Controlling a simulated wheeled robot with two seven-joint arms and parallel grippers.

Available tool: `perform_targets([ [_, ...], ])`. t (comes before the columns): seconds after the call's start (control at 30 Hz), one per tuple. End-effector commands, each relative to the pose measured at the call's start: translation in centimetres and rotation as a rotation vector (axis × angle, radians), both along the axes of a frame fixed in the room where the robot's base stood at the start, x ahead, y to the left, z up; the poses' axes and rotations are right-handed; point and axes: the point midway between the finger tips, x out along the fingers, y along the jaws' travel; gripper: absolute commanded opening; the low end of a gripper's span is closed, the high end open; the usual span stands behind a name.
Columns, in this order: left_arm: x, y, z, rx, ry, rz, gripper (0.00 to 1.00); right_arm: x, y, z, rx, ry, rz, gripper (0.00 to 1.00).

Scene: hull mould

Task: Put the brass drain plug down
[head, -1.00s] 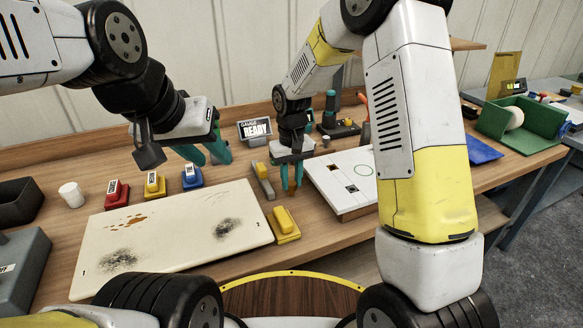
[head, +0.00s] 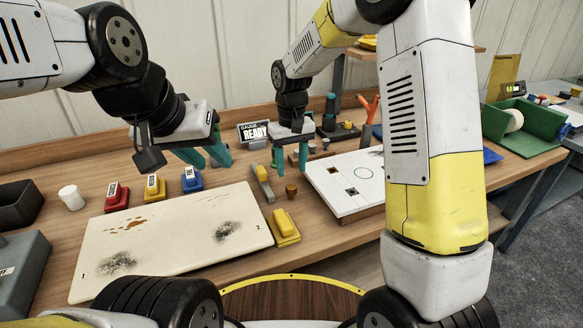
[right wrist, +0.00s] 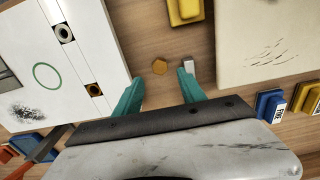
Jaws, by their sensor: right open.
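The brass drain plug (head: 291,191) stands on the bare wooden table, between the yellow-handled block and the white panel. In the right wrist view the plug (right wrist: 159,66) shows its hexagonal brass top, just beyond the fingertips and apart from them. My right gripper (head: 291,170) is open and empty above and behind the plug. Its teal fingers (right wrist: 161,78) are spread in the right wrist view. My left gripper (head: 208,158) hangs over the back of the table near the blue stamp, with its two teal fingers apart and nothing between them.
The white panel (head: 335,196) with holes and a green circle lies right of the plug. A yellow block (head: 284,226) and a cream panel (head: 170,238) lie in front and left. Red (head: 117,196), yellow (head: 154,188) and blue (head: 192,178) stamps stand behind the cream panel.

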Motion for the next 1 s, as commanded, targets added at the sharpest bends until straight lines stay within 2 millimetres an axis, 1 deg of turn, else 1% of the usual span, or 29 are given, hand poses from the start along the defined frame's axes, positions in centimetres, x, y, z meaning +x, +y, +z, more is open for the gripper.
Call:
perform_targets([
  [0.03, 0.0, 0.0, 0.0, 0.0, 0.0, 0.0, 0.35, 0.1, 0.0, 1.3, 0.002, -0.004, 0.0, 0.48],
  [0.1, 0.0, 0.0, 0.0, 0.0, 0.0, 0.0, 0.35, 0.1, 0.1, 2.6, 0.002, -0.004, 0.001, 0.48],
  [0.2, 0.0, 0.0, 0.0, 0.0, 0.0, 0.0, 0.35, 0.0, 0.0, 4.2, 0.001, -0.003, 0.002, 0.48],
  [0.37, 0.0, 0.0, 0.0, 0.0, 0.0, 0.0, 0.35, 0.0, 0.0, 5.7, 0.001, -0.002, 0.001, 0.48],
  [0.47, 0.0, 0.0, 0.0, 0.0, 0.0, 0.0, 0.35, -0.5, -0.7, 6.9, 0.011, -0.015, -0.01, 0.48],
  [0.57, 0.0, 0.0, 0.0, 0.0, 0.0, 0.0, 0.35, -1.8, -2.4, 9.1, 0.038, -0.053, -0.037, 0.48],
  [0.67, 0.0, 0.0, 0.0, 0.0, 0.0, 0.0, 0.35, -4.2, -4.9, 11.9, 0.078, -0.112, -0.079, 0.48],
  [0.7, 0.0, 0.0, 0.0, 0.0, 0.0, 0.0, 0.35, -5.4, -5.9, 12.9, 0.095, -0.139, -0.098, 0.48],
  [0.77, 0.0, 0.0, 0.0, 0.0, 0.0, 0.0, 0.35, -7.3, -7.4, 14.3, 0.12, -0.179, -0.124, 0.48],
  [0.8, 0.0, 0.0, 0.0, 0.0, 0.0, 0.0, 0.35, -8.6, -8.3, 15.0, 0.137, -0.204, -0.143, 0.48],
  [0.87, 0.0, 0.0, 0.0, 0.0, 0.0, 0.0, 0.35, -10.6, -9.5, 15.9, 0.16, -0.247, -0.169, 0.48],
  [0.9, 0.0, 0.0, 0.0, 0.0, 0.0, 0.0, 0.35, -11.9, -10.3, 16.4, 0.176, -0.274, -0.189, 0.48],
  [0.97, 0.0, 0.0, 0.0, 0.0, 0.0, 0.0, 0.35, -13.9, -11.4, 17.0, 0.199, -0.316, -0.215, 0.48],
  [1.0, 0.0, 0.0, 0.0, 0.0, 0.0, 0.0, 0.35, -15.3, -12.0, 17.2, 0.212, -0.343, -0.232, 0.48],
])
